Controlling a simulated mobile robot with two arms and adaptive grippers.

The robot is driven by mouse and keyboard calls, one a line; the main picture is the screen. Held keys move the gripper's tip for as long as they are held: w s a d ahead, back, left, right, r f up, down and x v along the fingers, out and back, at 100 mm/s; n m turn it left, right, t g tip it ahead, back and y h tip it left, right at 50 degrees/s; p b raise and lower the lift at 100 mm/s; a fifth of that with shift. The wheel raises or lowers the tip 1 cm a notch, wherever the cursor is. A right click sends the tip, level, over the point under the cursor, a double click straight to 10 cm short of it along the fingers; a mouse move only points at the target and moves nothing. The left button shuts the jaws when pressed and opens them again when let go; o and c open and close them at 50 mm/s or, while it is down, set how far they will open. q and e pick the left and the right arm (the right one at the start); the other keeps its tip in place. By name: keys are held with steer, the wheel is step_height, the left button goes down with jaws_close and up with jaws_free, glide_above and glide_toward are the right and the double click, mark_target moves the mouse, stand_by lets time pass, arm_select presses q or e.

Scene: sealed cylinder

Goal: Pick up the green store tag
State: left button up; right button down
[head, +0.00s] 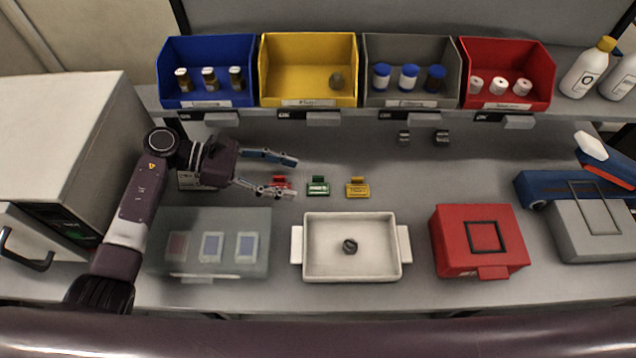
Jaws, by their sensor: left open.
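The green store tag (318,187) stands on the grey bench in the middle of the head view, between a red tag (282,183) on its left and a yellow tag (358,188) on its right. My left gripper (295,177) comes in from the left with its two fingers spread apart and nothing between them. Its fingertips end just left of the green tag, and the lower finger partly covers the red tag. I cannot tell how high the fingers are above the bench. My right gripper is not in view.
A white tray (309,268) holding a small dark part is in front of the tags. A red box (452,251) stands to its right, a translucent case (206,262) to its left. Coloured bins line the shelf behind.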

mark_target(312, 187)
arm_select(q)
steer(key=shift+s+d+p, duration=0.2)
steer(key=shift+d+p, duration=0.25)
steer(key=shift+d, duration=0.55)
steer(key=p+x, duration=0.2)
steer(key=x, duration=0.2)
steer(key=shift+w+d+f, duration=0.1)
steer(key=shift+w+f, duration=0.05)
steer(key=shift+f, duration=0.1)
steer(key=shift+d+f, duration=0.2)
steer(key=shift+c, duration=0.4)
steer(key=c, duration=0.9)
